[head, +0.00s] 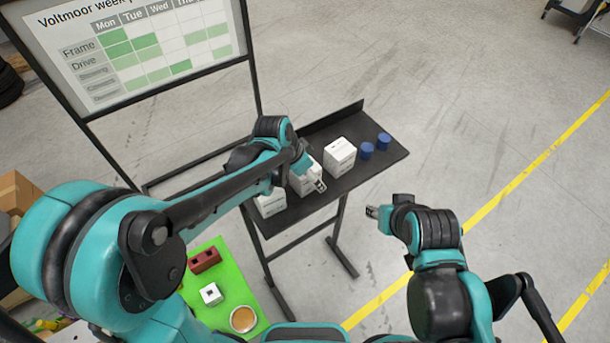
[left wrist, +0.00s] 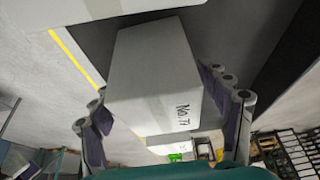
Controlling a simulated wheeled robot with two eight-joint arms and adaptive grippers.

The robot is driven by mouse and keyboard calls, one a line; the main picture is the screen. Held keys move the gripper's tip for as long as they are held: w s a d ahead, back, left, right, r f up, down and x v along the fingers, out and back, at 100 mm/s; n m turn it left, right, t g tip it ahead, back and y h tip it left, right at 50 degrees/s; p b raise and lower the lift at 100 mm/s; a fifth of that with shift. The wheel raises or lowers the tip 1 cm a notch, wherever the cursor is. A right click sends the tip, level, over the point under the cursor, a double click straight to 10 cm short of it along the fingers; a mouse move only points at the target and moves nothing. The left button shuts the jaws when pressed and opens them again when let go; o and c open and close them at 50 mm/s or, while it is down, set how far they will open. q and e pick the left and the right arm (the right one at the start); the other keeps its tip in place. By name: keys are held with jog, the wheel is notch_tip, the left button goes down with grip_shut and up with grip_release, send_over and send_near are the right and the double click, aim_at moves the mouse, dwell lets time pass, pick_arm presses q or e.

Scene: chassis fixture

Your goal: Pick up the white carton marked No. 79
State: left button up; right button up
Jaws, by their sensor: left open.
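Three white cartons stand in a row on a dark shelf (head: 316,205): a left one (head: 270,203), a middle one (head: 300,184) and a right one (head: 340,155). My left gripper (head: 317,182) is open at the middle carton and partly covers it. In the left wrist view a white carton (left wrist: 150,75) lies between the spread fingers of that gripper (left wrist: 165,112). Its printed mark looks like No. 77, but the last digit is hard to read. The marks on the cartons in the head view are too small to read. My right gripper (head: 373,211) is off the shelf's right side, apparently empty.
Two blue cylinders, one nearer (head: 366,151) and one farther (head: 384,141), stand right of the cartons. A whiteboard (head: 140,50) rises behind left. A green mat (head: 228,273) with small objects lies lower left. The floor right of the shelf is clear.

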pick_arm(q)
jog(key=c, duration=1.6)
